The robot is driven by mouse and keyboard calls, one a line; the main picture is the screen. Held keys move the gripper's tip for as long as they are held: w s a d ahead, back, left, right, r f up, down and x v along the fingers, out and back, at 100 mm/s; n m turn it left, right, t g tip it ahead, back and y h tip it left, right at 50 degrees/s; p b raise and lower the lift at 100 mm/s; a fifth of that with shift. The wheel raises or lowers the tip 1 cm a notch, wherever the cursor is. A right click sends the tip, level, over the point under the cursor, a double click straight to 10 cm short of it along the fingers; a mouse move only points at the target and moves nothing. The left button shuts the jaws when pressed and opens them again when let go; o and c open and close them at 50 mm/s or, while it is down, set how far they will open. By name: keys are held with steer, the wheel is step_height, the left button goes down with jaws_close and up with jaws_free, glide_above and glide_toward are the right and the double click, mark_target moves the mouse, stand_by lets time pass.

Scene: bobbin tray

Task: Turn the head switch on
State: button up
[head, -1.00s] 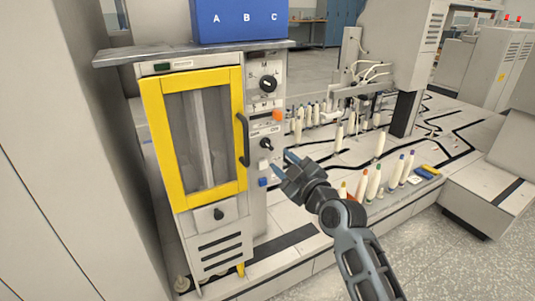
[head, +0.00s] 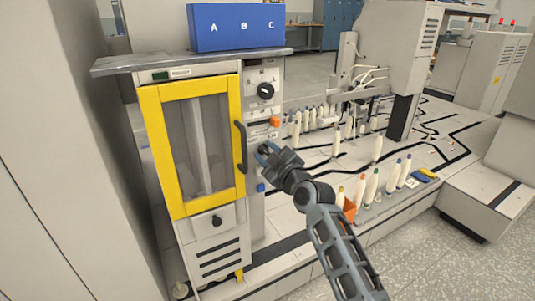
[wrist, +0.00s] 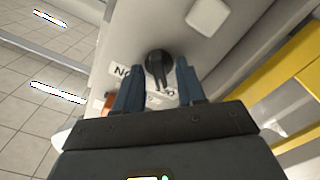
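A black rotary switch (wrist: 157,66) with a bar handle is on the grey control panel (wrist: 150,25), seen in the wrist view. The label beside it is only partly readable, so I cannot confirm its name. My gripper (wrist: 159,82) is open, with one blue finger on each side of the handle and a visible gap at both. In the head view my gripper (head: 265,148) is at the panel, below the orange button, and largely hides this switch. Another black knob (head: 265,91) sits higher on the panel.
An orange button (head: 275,122) is just above my gripper and a blue button (head: 261,188) below it. The yellow-framed door (head: 158,150) with its dark handle (head: 241,147) is close on the left. Several bobbins (head: 372,185) stand to the right.

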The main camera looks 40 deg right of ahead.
steer(key=c, duration=0.7)
steer(key=shift+m, duration=0.3)
steer(key=m, duration=0.2)
steer(key=shift+m, duration=0.4)
steer(key=m, duration=0.4)
steer(key=shift+s+d+m, duration=0.1)
steer(key=shift+m, duration=0.2)
steer(key=m, duration=0.4)
steer(key=shift+d+p, duration=0.1)
steer(key=shift+p, duration=0.25)
steer(key=shift+f+m+p, duration=0.1)
steer(key=shift+m+p, duration=0.3)
steer(key=shift+m, duration=1.4)
steer(key=shift+d+m, duration=0.1)
steer(key=shift+m, duration=0.2)
